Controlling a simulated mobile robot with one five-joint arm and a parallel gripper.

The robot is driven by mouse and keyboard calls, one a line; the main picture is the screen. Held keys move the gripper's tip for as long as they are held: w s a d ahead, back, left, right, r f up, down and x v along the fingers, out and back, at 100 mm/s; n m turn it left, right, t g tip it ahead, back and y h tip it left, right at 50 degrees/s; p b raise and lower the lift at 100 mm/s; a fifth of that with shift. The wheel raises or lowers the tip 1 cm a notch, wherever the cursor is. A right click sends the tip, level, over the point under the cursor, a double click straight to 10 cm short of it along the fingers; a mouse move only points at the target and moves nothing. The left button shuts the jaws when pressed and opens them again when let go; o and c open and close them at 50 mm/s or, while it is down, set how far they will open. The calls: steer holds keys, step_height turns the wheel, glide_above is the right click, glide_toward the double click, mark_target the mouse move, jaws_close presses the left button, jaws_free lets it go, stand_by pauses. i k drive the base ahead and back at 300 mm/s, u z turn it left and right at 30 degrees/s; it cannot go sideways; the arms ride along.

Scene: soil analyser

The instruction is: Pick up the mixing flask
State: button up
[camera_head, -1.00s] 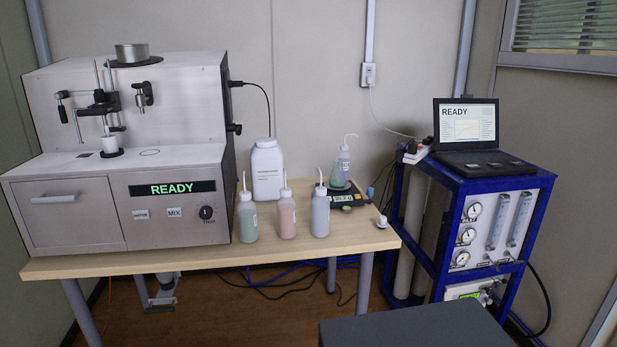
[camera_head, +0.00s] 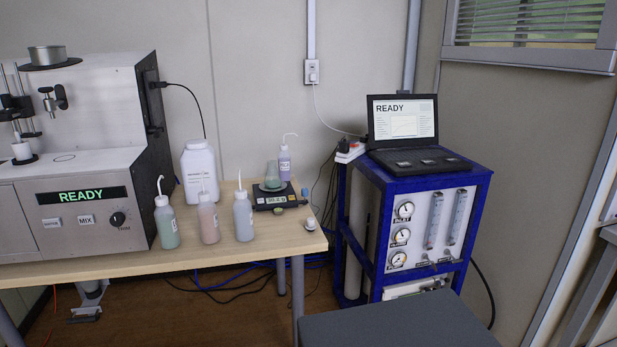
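A small clear, greenish flask (camera_head: 272,176), which looks like the mixing flask, stands upright on a black digital scale (camera_head: 270,199) on the wooden table. The scale has a lit readout, too small to read surely. A wash bottle with pale purple liquid (camera_head: 285,163) stands close behind the flask to the right. My gripper is not in view, so I cannot tell its state.
Wash bottles with green (camera_head: 166,224), pink (camera_head: 209,220) and grey-blue (camera_head: 243,217) contents line the table front. A white jug (camera_head: 199,170) stands behind them. The analyser (camera_head: 75,210) reads READY at left. A blue-framed rack (camera_head: 405,230) with a laptop (camera_head: 402,130) stands right.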

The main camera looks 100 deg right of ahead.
mark_target(273, 180)
steer(key=u, duration=0.05)
steer(key=k, duration=1.85)
steer(key=z, duration=1.25)
steer(key=i, duration=1)
steer(key=u, duration=0.05)
